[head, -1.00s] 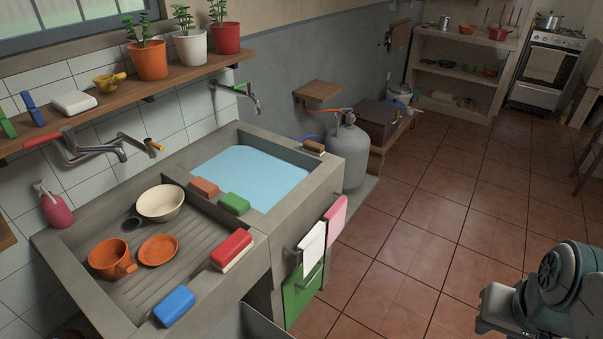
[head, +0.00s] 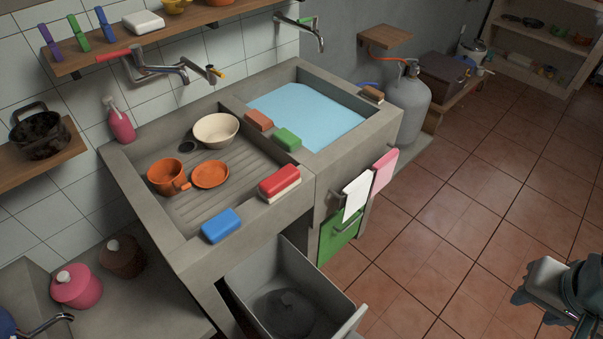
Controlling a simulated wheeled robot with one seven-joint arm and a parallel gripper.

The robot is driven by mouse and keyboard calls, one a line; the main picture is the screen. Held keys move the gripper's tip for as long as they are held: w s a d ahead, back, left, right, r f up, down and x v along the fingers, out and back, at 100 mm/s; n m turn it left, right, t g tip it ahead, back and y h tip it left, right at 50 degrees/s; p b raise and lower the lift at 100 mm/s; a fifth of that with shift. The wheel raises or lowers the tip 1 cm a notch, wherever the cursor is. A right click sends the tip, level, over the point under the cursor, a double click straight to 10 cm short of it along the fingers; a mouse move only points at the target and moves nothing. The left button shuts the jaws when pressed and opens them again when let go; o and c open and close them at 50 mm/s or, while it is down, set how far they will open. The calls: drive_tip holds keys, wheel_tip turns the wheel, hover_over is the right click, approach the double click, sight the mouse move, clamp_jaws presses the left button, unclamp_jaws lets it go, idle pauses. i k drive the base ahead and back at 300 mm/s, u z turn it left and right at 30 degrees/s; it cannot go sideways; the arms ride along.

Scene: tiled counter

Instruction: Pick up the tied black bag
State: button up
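A dark grey-black bag with a small raised knot (head: 287,300) lies at the bottom of a grey open bin or drawer (head: 258,251) under the sink counter. The bin's walls surround the bag, and its front end is near the lower edge of the picture. My gripper (head: 533,296) is at the lower right, over the tiled floor, well to the right of the bin and apart from it.
The concrete sink (head: 326,163) stands above the bin, with sponges and dishes on it. A green door (head: 337,240) and hanging towels are just right of the bin. A pink jar (head: 76,287) stands on the left counter. The tiled floor (head: 455,215) at right is clear.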

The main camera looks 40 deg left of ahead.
sight(288, 312)
drive_tip(key=z, duration=0.95)
drive_tip(key=i, duration=1.4)
drive_tip(key=u, duration=4)
drive_tip(key=i, duration=0.5)
drive_tip(key=u, duration=0.05)
